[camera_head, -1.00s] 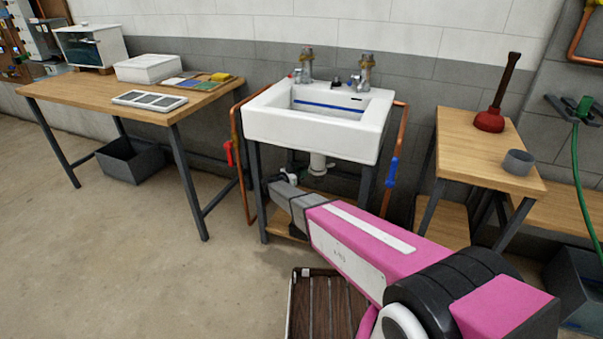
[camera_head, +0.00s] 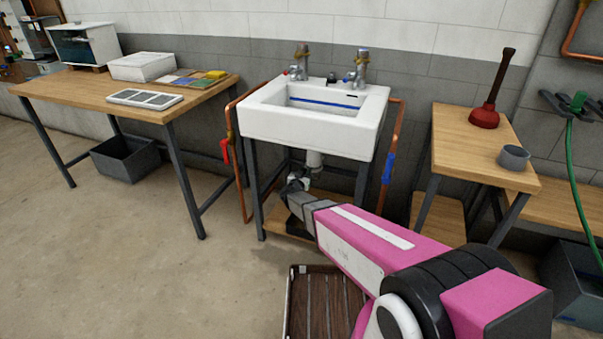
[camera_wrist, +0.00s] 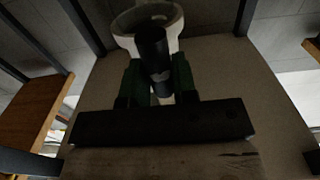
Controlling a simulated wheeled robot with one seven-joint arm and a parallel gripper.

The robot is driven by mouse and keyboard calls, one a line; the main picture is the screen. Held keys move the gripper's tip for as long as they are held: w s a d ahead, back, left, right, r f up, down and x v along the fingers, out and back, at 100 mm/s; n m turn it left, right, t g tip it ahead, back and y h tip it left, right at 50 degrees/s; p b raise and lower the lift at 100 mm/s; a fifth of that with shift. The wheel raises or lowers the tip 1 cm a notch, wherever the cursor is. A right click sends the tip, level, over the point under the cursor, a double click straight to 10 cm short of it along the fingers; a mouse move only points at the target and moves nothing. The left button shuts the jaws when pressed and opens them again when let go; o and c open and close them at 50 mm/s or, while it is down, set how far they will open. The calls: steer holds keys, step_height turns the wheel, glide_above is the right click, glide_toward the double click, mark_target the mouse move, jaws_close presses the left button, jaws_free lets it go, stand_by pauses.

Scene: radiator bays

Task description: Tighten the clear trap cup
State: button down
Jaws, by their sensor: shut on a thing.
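My arm reaches in low under the basin. My gripper (camera_head: 293,184) is near the foot of that pipe in the head view, small and partly covered. In the wrist view my gripper (camera_wrist: 157,82) has its dark green fingers on both sides of a dark cylindrical part, which looks like the trap cup (camera_wrist: 153,52). A wide white round fitting (camera_wrist: 128,22) lies behind it. The cup's clear wall and thread cannot be made out.
A copper pipe with a red valve handle (camera_head: 224,151) runs left of the sink; one with a blue handle (camera_head: 388,167) runs right. A slatted crate (camera_head: 318,304) sits on the floor below my arm. Benches stand on both sides.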

steer(key=shift+s+d+n+y, duration=0.15)
steer(key=shift+d+n+y, duration=0.3)
steer(key=shift+y, duration=0.35)
steer(key=shift+d, duration=0.1)
steer(key=shift+s+d, duration=0.15)
steer(key=shift+d, duration=0.1)
steer(key=c, duration=0.9)
jaws_free()
steer(key=v, duration=1)
steer(key=shift+s+f, duration=0.15)
steer(key=shift+s, duration=0.3)
steer(key=shift+a, duration=0.1)
